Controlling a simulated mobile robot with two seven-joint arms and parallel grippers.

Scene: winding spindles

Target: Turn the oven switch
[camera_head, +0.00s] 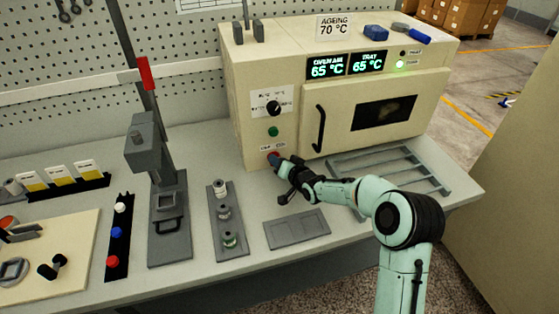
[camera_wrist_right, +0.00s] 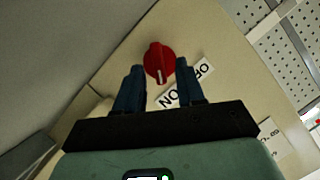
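The oven (camera_head: 285,95) is a cream box at the back of the bench. Its red rotary switch (camera_head: 273,156) is low on the front, left of the door, and partly hidden by my right gripper (camera_head: 281,164). In the right wrist view, the red switch (camera_wrist_right: 159,62) has a white mark on its lower part, beside an OFF/ON label (camera_wrist_right: 184,87). My right gripper's two fingers (camera_wrist_right: 158,78) are apart, one on each side below the switch. The switch sits just beyond or between the fingertips; no contact is visible. My left gripper is not in view.
The oven also has a black dial (camera_head: 273,107), a green button (camera_head: 273,132) and a door handle (camera_head: 320,128). A wire rack (camera_head: 390,168) and a grey plate (camera_head: 297,229) lie nearby. A spindle tray (camera_head: 228,238) and a press (camera_head: 168,215) stand left.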

